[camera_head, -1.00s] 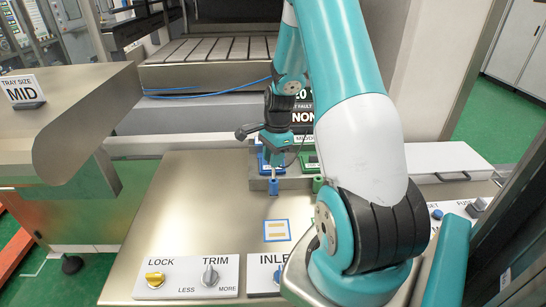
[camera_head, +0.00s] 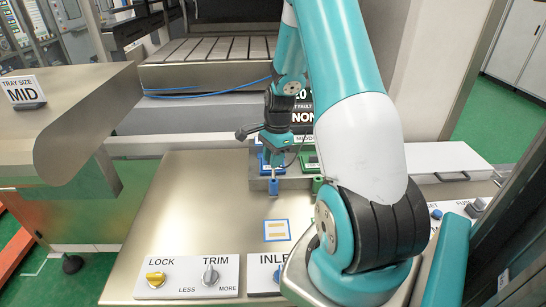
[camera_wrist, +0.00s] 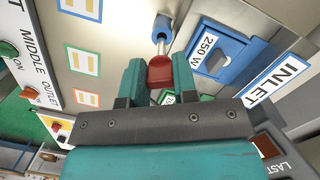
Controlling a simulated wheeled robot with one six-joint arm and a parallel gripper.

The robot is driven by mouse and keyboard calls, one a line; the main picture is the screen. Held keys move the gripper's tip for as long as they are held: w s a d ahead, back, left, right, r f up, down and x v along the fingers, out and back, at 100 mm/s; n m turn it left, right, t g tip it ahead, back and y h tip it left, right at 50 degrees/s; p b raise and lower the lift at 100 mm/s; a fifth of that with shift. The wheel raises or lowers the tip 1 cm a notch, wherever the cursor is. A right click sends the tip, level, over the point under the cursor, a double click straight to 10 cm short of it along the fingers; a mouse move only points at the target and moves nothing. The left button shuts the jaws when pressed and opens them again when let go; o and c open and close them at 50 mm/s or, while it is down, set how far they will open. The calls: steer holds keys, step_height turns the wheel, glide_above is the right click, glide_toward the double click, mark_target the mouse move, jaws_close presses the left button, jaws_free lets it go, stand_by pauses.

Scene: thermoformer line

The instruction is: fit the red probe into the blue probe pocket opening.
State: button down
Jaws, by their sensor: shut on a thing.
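My gripper (camera_wrist: 158,82) is shut on the red probe (camera_wrist: 160,71), gripping its red handle between two teal fingers. A thin grey shaft runs from the handle to the blue probe pocket (camera_wrist: 162,24), a small blue tube. The shaft lines up with the tube, and its end meets or enters the opening; I cannot tell how deep. In the head view the blue pocket (camera_head: 274,187) stands at the front of a grey block, directly below my gripper (camera_head: 275,163). The red handle is mostly hidden there by my gripper.
A blue-framed 250 W module (camera_wrist: 214,54) sits beside the pocket, near the INLET label (camera_wrist: 279,82). A green module (camera_head: 310,161) and green post stand to the right. The metal panel (camera_head: 195,215) is clear at left; knobs (camera_head: 155,279) line its front.

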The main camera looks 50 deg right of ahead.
mark_target(273, 178)
steer(key=shift+f+b, duration=2.1)
steer(key=shift+f, duration=1)
steer(key=c, duration=0.8)
jaws_free()
steer(key=shift+r, duration=0.1)
step_height(273, 178, up, 17)
steer(key=d+b, duration=0.2)
steer(key=b, duration=0.1)
steer(key=shift+s, duration=0.35)
steer(key=shift+r, duration=0.1)
steer(key=a+r+n+b, duration=0.1)
steer(key=a+n, duration=1.3)
steer(key=a, duration=1)
steer(key=s+a+n+y+b, duration=0.1)
steer(key=s+a+n+y, duration=0.1)
steer(key=s+a+n, duration=1.2)
steer(key=shift+s+a+f+n+y, duration=0.3)
steer(key=shift+a+f+n+y, duration=0.15)
steer(key=shift+a, duration=0.65)
